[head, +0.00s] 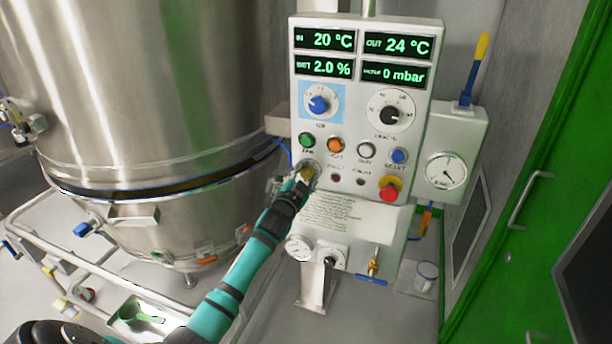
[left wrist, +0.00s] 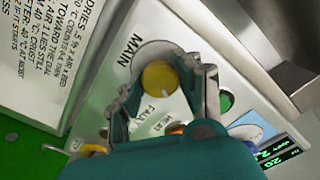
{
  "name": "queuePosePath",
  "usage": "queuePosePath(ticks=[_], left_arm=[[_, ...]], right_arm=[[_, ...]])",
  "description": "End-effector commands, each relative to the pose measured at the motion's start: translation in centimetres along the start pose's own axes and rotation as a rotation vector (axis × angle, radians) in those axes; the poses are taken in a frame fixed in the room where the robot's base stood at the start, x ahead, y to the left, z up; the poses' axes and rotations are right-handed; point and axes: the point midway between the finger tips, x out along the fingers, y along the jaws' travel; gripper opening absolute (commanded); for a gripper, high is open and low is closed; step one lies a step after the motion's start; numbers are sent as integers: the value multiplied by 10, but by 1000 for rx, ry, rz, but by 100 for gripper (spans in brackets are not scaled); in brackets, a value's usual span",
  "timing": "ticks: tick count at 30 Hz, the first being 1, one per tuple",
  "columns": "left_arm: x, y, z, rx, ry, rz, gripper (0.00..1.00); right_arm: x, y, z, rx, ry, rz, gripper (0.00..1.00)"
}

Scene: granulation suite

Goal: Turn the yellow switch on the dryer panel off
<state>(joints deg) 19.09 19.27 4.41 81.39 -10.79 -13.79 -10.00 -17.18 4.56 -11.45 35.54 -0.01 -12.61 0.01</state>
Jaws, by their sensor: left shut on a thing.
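The yellow switch (head: 307,172) sits at the lower left of the dryer panel (head: 350,185), below the green button. In the left wrist view it is a round yellow knob (left wrist: 160,76) beside the word MAIN, with a thin dark line on its face. My left gripper (head: 298,182) reaches up to it from below. In the left wrist view the fingers of the left gripper (left wrist: 166,88) stand on either side of the knob and are shut on it. The fingers partly cover the switch in the head view. My right gripper is in neither view.
Coloured buttons, a red emergency knob (head: 389,189) and two dials share the panel, below lit displays. A steel vessel (head: 150,90) stands to the left. A gauge box (head: 455,150) and a green door (head: 540,190) are to the right.

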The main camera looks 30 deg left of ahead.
Motion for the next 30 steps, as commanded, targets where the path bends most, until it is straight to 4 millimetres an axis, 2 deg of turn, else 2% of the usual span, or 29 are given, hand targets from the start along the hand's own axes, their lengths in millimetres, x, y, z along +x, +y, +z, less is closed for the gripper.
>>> queuePosePath(ticks=[8, 30], left_arm=[[0, 0, 0, -162, -1, 0, 2], [0, 0, 0, -820, -2, 0, 2]], right_arm=[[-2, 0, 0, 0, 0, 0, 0], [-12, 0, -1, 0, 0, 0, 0]])
